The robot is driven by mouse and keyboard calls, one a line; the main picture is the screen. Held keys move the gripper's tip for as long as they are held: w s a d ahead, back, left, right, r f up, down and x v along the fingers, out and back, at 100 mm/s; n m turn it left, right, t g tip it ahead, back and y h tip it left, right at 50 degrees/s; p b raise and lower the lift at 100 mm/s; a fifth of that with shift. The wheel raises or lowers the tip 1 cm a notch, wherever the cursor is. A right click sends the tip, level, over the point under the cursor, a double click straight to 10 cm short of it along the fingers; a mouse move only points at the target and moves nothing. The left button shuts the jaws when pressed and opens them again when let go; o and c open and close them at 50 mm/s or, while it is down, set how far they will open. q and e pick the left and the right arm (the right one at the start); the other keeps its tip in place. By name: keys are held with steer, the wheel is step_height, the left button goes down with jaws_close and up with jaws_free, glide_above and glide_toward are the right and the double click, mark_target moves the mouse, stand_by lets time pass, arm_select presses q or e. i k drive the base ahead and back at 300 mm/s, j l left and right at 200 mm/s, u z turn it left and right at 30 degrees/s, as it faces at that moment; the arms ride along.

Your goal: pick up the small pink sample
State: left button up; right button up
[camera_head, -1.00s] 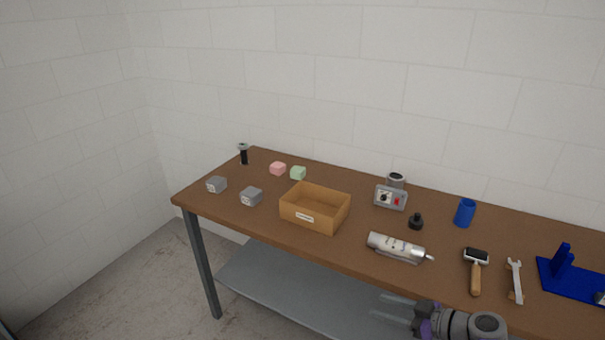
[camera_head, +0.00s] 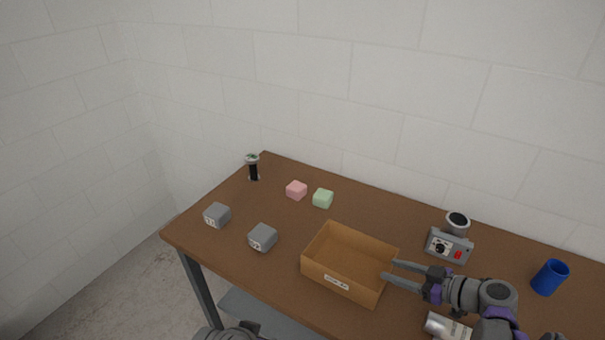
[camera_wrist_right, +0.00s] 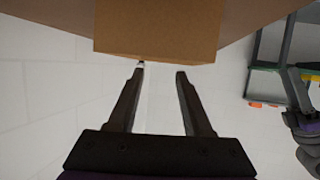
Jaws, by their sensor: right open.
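The small pink sample (camera_head: 297,190) is a little block on the far left part of the brown table in the head view. A similar green block (camera_head: 323,198) sits just right of it. My right gripper (camera_head: 389,271) is open and empty, its two fingers pointing left at the right side of the cardboard box. The pink sample is well beyond the box, to the upper left. In the right wrist view the open fingers (camera_wrist_right: 160,72) show below the box wall (camera_wrist_right: 155,30), and no sample is visible. My left gripper's fingers are not in view.
The open box (camera_head: 318,278) stands between my right gripper and the samples. A grey device (camera_head: 449,246) and blue cup (camera_head: 549,278) stand right.

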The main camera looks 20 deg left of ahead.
mark_target(296, 190)
steer(key=i+j+u, duration=0.1)
steer(key=i+j, duration=0.35)
steer(key=i+j+u, duration=0.15)
steer(key=i+j, duration=0.2)
steer(key=i, duration=0.25)
